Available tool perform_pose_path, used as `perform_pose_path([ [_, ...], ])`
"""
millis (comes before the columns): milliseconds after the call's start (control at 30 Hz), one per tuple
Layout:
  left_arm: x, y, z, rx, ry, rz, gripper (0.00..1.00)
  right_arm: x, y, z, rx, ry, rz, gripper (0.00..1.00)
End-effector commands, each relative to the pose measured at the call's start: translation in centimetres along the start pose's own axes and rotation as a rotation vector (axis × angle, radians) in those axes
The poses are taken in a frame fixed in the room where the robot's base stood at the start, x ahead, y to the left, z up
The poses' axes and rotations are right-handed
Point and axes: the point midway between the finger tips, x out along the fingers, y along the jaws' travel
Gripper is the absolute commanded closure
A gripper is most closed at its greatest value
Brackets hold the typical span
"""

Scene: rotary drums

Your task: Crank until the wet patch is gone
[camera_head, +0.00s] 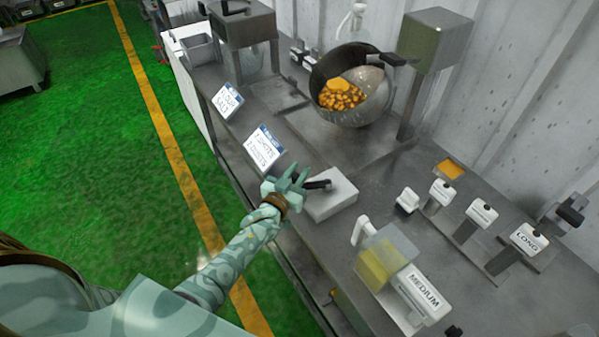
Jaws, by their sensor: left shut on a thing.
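My left gripper (299,183) is shut on the dark crank handle (318,185), which comes off a pale grey box (332,197) at the front of the steel counter. The fingers hide part of the handle. Behind it a tilted round metal drum (378,103) with a dark rim holds orange-yellow pieces (341,95). A paler grey patch (366,75) shows inside the drum above the pieces; I cannot tell whether it is wet. My right gripper is out of view.
Two sign cards (264,149) stand on the counter's front edge. A clear container of yellow stuff (378,264), a block labelled MEDIUM (424,291) and one labelled LONG (528,238) are at the right. A steel post unit (437,40) stands beside the drum. Green floor lies left.

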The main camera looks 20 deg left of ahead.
Motion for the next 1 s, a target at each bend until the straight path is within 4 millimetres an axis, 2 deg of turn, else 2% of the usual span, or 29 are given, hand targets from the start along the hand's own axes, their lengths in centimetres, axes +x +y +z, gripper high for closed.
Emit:
perform_pose_path([
  [33, -0.32, -0.67, 0.46, 0.005, -0.01, -0.009, 1.0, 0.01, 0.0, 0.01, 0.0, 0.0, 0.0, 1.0],
  [533, -0.38, -0.66, 0.53, 0.005, -0.012, -0.009, 1.0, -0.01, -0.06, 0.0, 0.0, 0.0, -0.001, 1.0],
  [567, -0.38, -0.66, 0.53, 0.005, -0.012, -0.01, 0.72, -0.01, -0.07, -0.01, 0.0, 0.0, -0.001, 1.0],
  [600, -0.37, -0.67, 0.51, 0.005, -0.012, -0.01, 0.61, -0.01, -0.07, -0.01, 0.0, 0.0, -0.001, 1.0],
  [633, -0.35, -0.64, 0.48, 0.005, -0.011, -0.009, 0.55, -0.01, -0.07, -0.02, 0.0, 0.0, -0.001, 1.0],
  [1000, -0.19, -0.21, 0.18, 0.001, -0.004, -0.004, 0.55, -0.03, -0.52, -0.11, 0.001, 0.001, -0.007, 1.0],
])
